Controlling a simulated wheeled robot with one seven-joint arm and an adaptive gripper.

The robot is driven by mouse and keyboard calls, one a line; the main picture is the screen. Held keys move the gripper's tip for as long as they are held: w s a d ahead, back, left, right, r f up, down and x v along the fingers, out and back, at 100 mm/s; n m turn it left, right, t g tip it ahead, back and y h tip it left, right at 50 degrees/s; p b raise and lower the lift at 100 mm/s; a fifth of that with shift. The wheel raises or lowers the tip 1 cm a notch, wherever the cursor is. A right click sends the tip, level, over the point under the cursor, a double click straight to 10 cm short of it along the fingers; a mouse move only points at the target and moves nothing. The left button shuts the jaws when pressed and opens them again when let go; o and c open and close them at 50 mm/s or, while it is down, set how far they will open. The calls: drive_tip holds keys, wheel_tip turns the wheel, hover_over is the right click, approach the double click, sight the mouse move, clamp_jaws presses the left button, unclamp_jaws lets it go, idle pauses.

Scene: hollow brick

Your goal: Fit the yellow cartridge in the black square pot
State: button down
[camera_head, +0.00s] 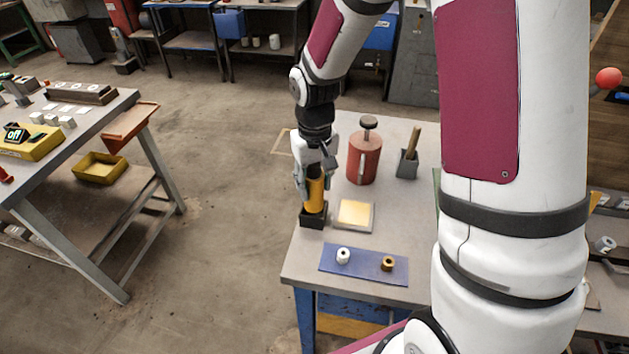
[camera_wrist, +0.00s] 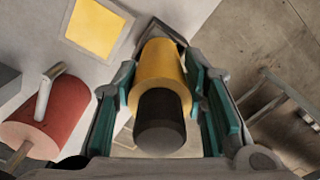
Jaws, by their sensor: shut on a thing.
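The yellow cartridge (camera_head: 315,193) stands upright at the left side of the table, with its lower end at the black square pot (camera_head: 313,219). My gripper (camera_head: 314,188) is shut on the cartridge from above. In the wrist view the yellow cartridge (camera_wrist: 158,75) with its dark end cap (camera_wrist: 160,122) lies between the two green-padded fingers. The pot is mostly hidden behind the cartridge there; a dark corner (camera_wrist: 168,32) shows past it. I cannot tell how deep the cartridge sits in the pot.
A grey tray with a yellow face (camera_head: 355,215) lies right of the pot. Behind stand a red canister (camera_head: 364,158) and a grey holder (camera_head: 408,166). A blue mat (camera_head: 362,266) in front bears a white spool (camera_head: 343,256) and a brown one (camera_head: 388,264). The table's left edge is close.

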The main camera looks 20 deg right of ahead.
sight(315, 165)
drive_tip(key=shift+f+b, duration=1.2)
drive_tip(key=shift+f, duration=1.35)
idle(0.6)
drive_tip(key=c, duration=0.9)
unclamp_jaws()
drive_tip(key=shift+r, duration=0.1)
wheel_tip(315, 165, up, 11)
drive_tip(key=shift+f, duration=0.1)
drive_tip(key=shift+r, duration=0.5)
